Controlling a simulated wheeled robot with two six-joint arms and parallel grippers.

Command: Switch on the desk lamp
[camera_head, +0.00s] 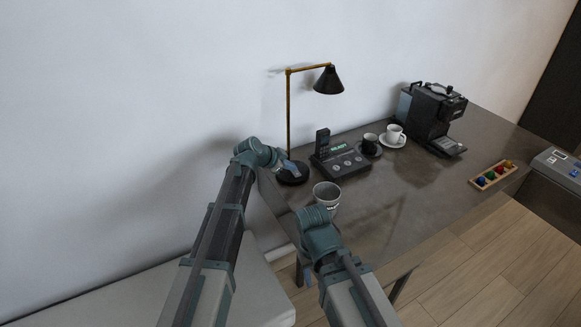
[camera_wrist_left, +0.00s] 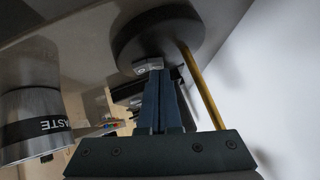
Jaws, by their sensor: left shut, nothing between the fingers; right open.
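The desk lamp (camera_head: 288,115) stands upright at the left end of the dark table, with a brass pole, a black cone shade (camera_head: 328,81) and a round black base (camera_head: 294,177). No glow shows at the shade. My left gripper (camera_head: 290,168) is shut and empty at the lamp base. In the left wrist view its fingertips (camera_wrist_left: 160,75) are close to a small grey switch-like piece (camera_wrist_left: 148,66) on the base's edge (camera_wrist_left: 150,28); I cannot tell whether they touch. The brass pole (camera_wrist_left: 203,88) is beside the fingers. My right gripper (camera_head: 308,276) is open, low, by the table's front edge.
A waste cup (camera_head: 327,197) stands between my arms, near the lamp base. A black phone unit (camera_head: 341,162), a dark cup (camera_head: 370,142), a white cup (camera_head: 394,133), a coffee machine (camera_head: 430,115) and a wooden tray (camera_head: 493,177) are further right. The table's middle is clear.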

